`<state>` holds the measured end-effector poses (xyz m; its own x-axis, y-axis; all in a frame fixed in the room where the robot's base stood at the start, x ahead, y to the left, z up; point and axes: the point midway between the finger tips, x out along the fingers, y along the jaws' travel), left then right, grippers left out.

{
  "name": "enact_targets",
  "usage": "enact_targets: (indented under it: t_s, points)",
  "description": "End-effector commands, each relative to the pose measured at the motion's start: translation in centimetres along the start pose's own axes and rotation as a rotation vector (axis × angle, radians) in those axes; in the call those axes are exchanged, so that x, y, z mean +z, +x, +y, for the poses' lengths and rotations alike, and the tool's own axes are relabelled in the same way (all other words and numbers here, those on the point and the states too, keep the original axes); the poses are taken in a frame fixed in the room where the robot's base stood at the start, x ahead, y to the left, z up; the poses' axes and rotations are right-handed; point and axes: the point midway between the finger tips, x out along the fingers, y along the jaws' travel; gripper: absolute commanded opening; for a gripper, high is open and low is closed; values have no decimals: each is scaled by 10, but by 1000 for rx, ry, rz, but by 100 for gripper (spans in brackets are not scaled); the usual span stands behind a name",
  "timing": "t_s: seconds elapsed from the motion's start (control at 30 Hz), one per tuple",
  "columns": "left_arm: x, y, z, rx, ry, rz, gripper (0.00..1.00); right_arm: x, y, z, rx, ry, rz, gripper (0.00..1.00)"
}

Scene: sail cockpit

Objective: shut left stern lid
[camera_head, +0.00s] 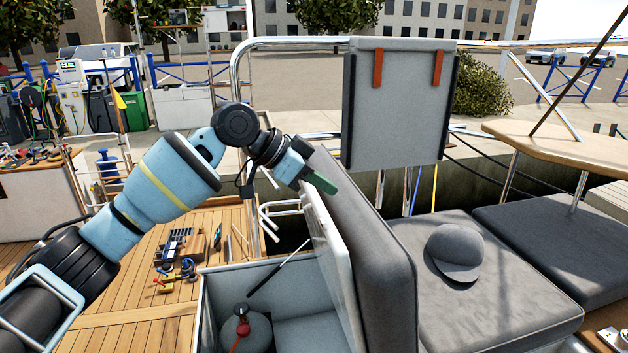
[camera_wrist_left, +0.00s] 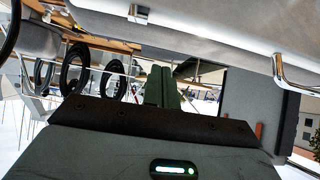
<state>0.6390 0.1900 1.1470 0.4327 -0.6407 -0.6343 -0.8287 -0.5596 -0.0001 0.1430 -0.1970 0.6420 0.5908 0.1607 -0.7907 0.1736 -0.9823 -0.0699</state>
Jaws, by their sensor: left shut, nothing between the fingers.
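The left stern lid stands raised, tilted steeply over an open locker (camera_head: 210,310). Its grey cushion (camera_head: 370,240) faces right, and its white underside (camera_head: 328,255) faces the locker. A thin dark strut (camera_head: 278,270) slants inside the locker opening. My left gripper (camera_head: 322,185) is at the upper part of the lid, on the underside side; I cannot tell whether it touches. Its green fingers are together and empty, and the closed fingers also show in the left wrist view (camera_wrist_left: 162,88). My right gripper is not in view.
A gas bottle (camera_head: 246,330) with a red hose stands in the locker. A grey cap (camera_head: 455,252) lies on the seat cushion right of the lid. A grey panel with orange straps (camera_head: 400,110) hangs on the rail behind. Tools (camera_head: 180,260) lie on the wooden deck left.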

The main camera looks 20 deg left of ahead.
Motion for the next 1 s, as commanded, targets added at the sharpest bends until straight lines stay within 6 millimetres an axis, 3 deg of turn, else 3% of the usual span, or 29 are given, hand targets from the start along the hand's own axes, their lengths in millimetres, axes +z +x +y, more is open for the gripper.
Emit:
enact_targets:
  t_s: [0.37,0.63,1.0]
  points:
    - [0,64,0,1,-1,-1,0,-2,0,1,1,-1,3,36]
    - [23,42,-1,-3,0,1,0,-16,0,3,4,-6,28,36]
    - [32,38,0,-1,-1,0,0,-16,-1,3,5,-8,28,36]
